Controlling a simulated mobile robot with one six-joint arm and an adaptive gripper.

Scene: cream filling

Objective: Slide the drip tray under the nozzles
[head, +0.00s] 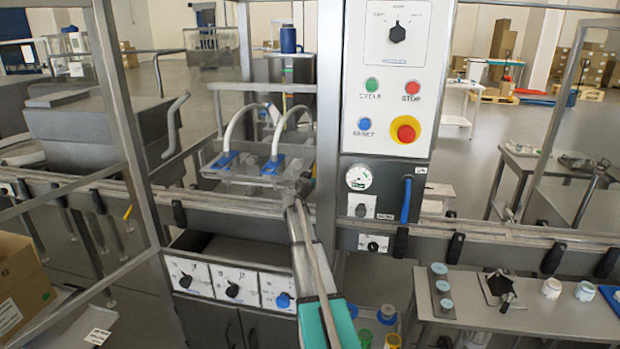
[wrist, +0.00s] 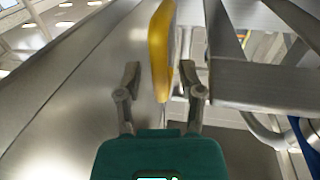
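Two blue nozzle blocks (head: 274,165) with white hoses sit above the conveyor. A pale, see-through tray-like panel (head: 235,178) shows just below them; I cannot tell for certain that it is the drip tray. My gripper (head: 292,192) is at the lower right of the nozzles, in front of the rail. In the wrist view its two fingers (wrist: 164,88) stand apart with nothing gripped. A yellow rounded part (wrist: 162,50) shows between and beyond the fingertips; I cannot tell what it belongs to.
The control column (head: 386,90) with its red and yellow stop button (head: 405,130) stands right of my gripper. The conveyor rail (head: 500,231) runs across the front. A side table (head: 540,318) holds small jars at the lower right. A cardboard box (head: 22,285) is at the lower left.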

